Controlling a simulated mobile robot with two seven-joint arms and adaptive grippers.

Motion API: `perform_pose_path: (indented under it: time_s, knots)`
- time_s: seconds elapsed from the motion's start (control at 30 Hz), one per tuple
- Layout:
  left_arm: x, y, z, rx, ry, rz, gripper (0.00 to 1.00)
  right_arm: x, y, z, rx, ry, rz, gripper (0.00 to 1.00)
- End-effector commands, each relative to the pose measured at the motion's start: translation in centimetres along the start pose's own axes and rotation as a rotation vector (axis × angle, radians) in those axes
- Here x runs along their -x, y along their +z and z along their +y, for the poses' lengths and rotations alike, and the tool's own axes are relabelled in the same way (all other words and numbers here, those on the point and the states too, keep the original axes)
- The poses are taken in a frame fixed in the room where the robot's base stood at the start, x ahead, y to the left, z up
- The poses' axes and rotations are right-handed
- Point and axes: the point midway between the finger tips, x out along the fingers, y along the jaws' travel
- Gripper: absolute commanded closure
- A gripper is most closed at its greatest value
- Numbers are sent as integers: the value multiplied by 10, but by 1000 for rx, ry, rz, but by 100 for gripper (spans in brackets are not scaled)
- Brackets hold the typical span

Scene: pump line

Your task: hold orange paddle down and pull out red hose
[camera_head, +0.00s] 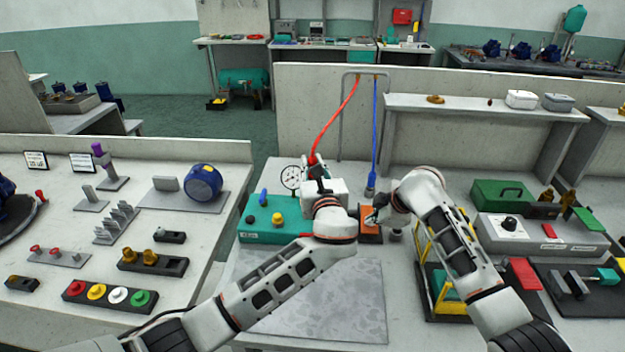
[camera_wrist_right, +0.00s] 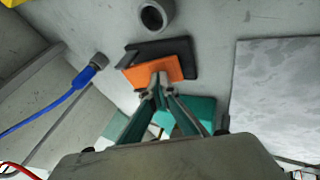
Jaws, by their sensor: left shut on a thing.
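The red hose (camera_head: 336,117) hangs from the overhead pipe frame down to my left gripper (camera_head: 317,163), which is shut on its lower end. The hose end and its socket are hidden by the gripper and wrist. The orange paddle (camera_head: 371,234) lies to the right of my left wrist; it also shows in the right wrist view (camera_wrist_right: 165,70) on a dark base. My right gripper (camera_head: 374,212) is over the paddle. In the right wrist view its fingertips (camera_wrist_right: 155,82) are together against the paddle's near edge; how firmly they press cannot be told.
A blue hose (camera_head: 375,130) hangs just right of the red one, its end near the bench. A teal pump block (camera_head: 262,238) and a gauge (camera_head: 291,177) stand left of my left wrist. A yellow frame (camera_head: 424,262) stands to the right. A grey mat (camera_head: 320,300) lies clear in front.

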Motion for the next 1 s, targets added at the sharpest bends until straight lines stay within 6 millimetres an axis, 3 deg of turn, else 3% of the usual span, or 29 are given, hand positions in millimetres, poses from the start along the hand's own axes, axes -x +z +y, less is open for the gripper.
perform_pose_path:
  time_s: [0.13,0.53,1.0]
  knots:
    - [0,13,0,0,0,-1,100,-2,1,-2,0,-4,-2,100]
    - [0,17,0,0,0,0,100,-1,1,-2,0,-4,-3,100]
    - [0,48,0,0,-1,-1,100,19,-7,10,0,-2,-1,100]
